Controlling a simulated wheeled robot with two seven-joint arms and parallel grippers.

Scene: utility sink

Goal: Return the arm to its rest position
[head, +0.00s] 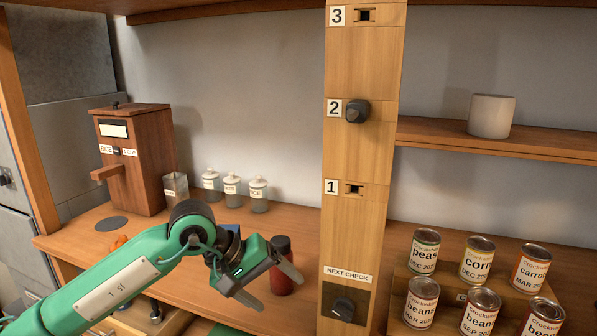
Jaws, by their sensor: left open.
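My left arm, green, reaches in from the lower left over the wooden counter. Its gripper (272,289) is open, with its two grey fingers apart and pointing right and down. No object shows between the fingers. A dark red bottle (282,262) stands on the counter just behind the gripper and is partly covered by it. My right gripper is not in view.
A wooden post (361,230) with numbered slots and black knobs stands right of the gripper. Several cans (425,252) sit at the lower right. A rice dispenser (134,165) and small jars (232,190) stand at the back left. A white cup (491,116) is on the shelf.

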